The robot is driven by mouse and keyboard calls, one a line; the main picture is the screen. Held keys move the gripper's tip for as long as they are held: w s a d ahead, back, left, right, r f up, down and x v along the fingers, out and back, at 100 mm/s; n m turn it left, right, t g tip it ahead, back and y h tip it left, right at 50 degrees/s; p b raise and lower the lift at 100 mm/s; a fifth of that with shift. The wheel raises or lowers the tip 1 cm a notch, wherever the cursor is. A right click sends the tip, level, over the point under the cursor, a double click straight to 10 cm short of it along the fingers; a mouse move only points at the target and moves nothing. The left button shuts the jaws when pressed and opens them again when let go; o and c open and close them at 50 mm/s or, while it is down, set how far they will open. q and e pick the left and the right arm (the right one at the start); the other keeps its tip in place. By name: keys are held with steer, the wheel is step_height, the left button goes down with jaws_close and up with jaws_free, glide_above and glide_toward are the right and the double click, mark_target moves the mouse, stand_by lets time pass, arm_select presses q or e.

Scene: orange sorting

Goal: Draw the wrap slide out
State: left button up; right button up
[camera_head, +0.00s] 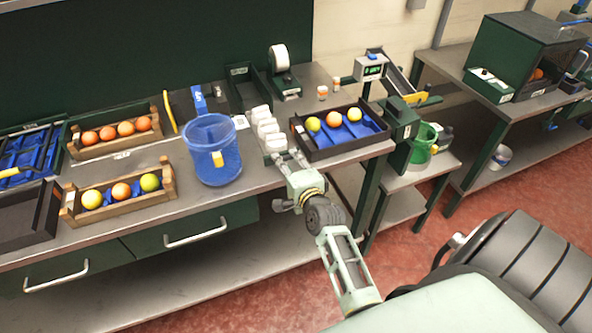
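A row of white wraps (268,127) sits in a narrow dark holder that runs toward the front of the bench; I take this to be the wrap slide. The green housing (246,88) stands behind it. My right gripper (288,158) is at the front end of this row, close to the bench's front edge, with its fingers pointing at it. Two fingertips show a little apart, but I cannot tell whether anything is between them or whether they touch the slide. My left gripper is not in view.
A blue bucket (213,168) stands left of the slide. A dark tray (322,155) with several fruits on blue lining is just to its right. Wooden crates of fruit (112,209) stand at the left. A scale (371,68) and green bin (422,143) are further right.

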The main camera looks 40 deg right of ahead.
steer(key=v, duration=0.9)
steer(key=s+a+f+n+g+y+b, duration=0.15)
steer(key=s+a+f+n, duration=0.25)
steer(key=f, duration=0.8)
steer(key=s+a+f+n+g+y, duration=0.1)
steer(key=s+a+f+n+g, duration=0.25)
steer(key=f, duration=0.75)
steer(key=s+a+f+n+g+y+b, duration=0.15)
steer(key=s+a+f+n, duration=0.3)
steer(key=f, duration=0.75)
steer(key=s+f+n+g, duration=0.2)
steer(key=s+f, duration=0.4)
steer(key=s, duration=0.4)
steer(key=s+f+n+g+b, duration=0.1)
steer(key=s+f+n+g, duration=0.2)
steer(key=s, duration=0.7)
steer(key=s+d+f+n+g, duration=0.1)
steer(key=s+f+n+g, duration=0.1)
steer(key=s+f+n, duration=0.4)
steer(key=s+f, duration=0.3)
steer(key=s, duration=0.1)
steer(key=shift+g+b, duration=0.35)
steer(key=shift+b, duration=0.05)
